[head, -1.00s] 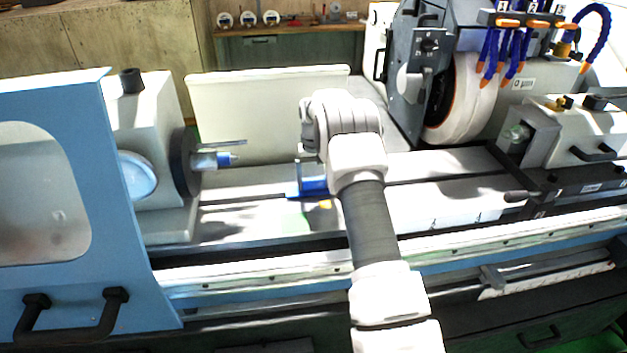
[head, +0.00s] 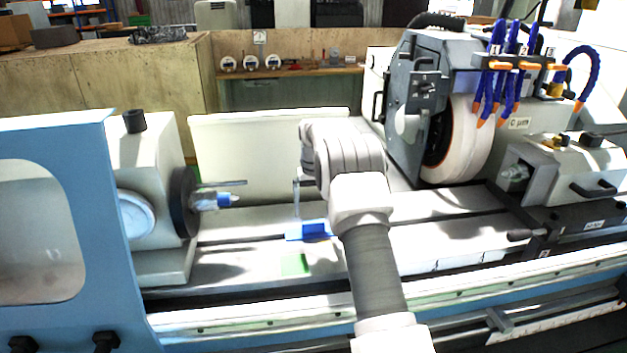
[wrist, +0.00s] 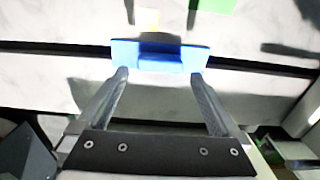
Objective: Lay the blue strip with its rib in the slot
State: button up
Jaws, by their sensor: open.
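The blue strip (head: 308,230) shows on the machine bed in the head view, partly behind my arm. In the wrist view the blue strip (wrist: 160,63) lies crosswise ahead of my fingers, with a raised block at its middle. The dark slot (wrist: 55,48) runs left and right in line with the strip, which covers part of it. Its underside is hidden, so I cannot tell whether the rib sits in the slot. My gripper (wrist: 160,76) is open, with its fingertips near the strip's near edge and nothing between them. In the head view my arm hides most of the gripper.
A green patch (head: 295,264) lies on the bed in front of the strip; a yellow patch (wrist: 148,20) shows in the wrist view. A spindle head (head: 183,203) stands left, the grinding wheel (head: 460,140) right. A pale panel (head: 270,150) stands behind the bed.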

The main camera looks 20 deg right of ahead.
aim_at(313, 221)
notch_tip(313, 221, up, 11)
jog(key=shift+r, duration=0.2)
dwell(0.5)
jog(key=s+a+r+n+t, duration=0.1)
jog(key=s+a+r, duration=0.3)
jog(key=s+r, duration=0.4)
jog(key=s+a+r+t, duration=0.2)
jog(key=s+a+r, duration=0.2)
jog(key=s+r, duration=0.45)
jog(key=s+a+f+t, duration=0.1)
jog(key=s+a+f, duration=0.1)
jog(key=s, duration=1)
jog(key=s+a+f+n+t, duration=0.1)
jog(key=s+a+f, duration=0.2)
jog(key=s, duration=0.9)
notch_tip(313, 221, down, 2)
jog(key=shift+s+a+f+t, duration=0.15)
jog(key=shift+s+f+t, duration=0.05)
jog(key=shift+t, duration=0.1)
jog(key=shift+c, duration=0.3)
